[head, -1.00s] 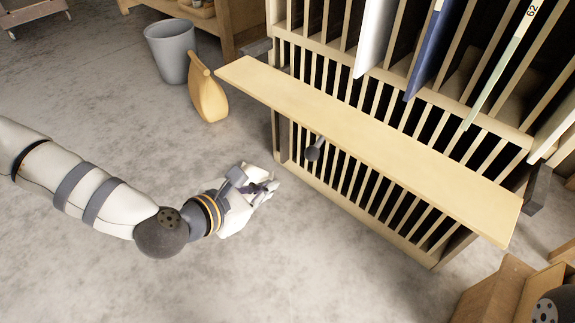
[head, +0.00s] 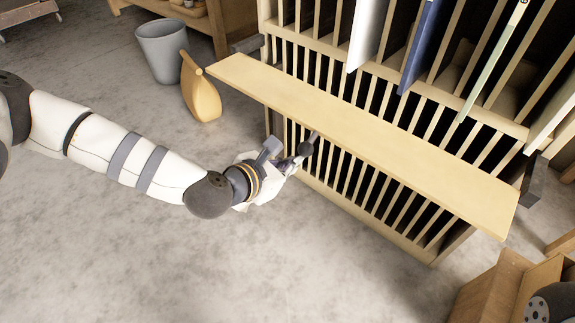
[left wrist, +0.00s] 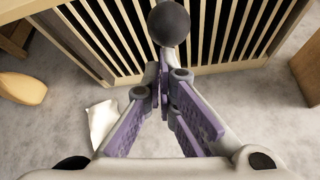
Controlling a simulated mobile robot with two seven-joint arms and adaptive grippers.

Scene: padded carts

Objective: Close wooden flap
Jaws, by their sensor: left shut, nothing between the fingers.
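The wooden flap (head: 365,135) is a long pale board standing out, roughly level, from the front of a slatted wooden rack (head: 350,190). A dark round knob (head: 306,149) shows below the flap's near edge. It also shows large in the left wrist view (left wrist: 169,22), just beyond the fingertips. My left gripper (head: 297,163) is shut and empty, below the flap and close to the knob. In the left wrist view its fingers (left wrist: 163,82) meet just short of the knob; whether they touch it I cannot tell. My right gripper is not in view.
Flat panels (head: 420,45) stand in the rack's upper slots. A grey bucket (head: 165,52) and a yellow container (head: 200,92) stand on the floor left of the rack. Wooden boxes (head: 500,285) are at the lower right.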

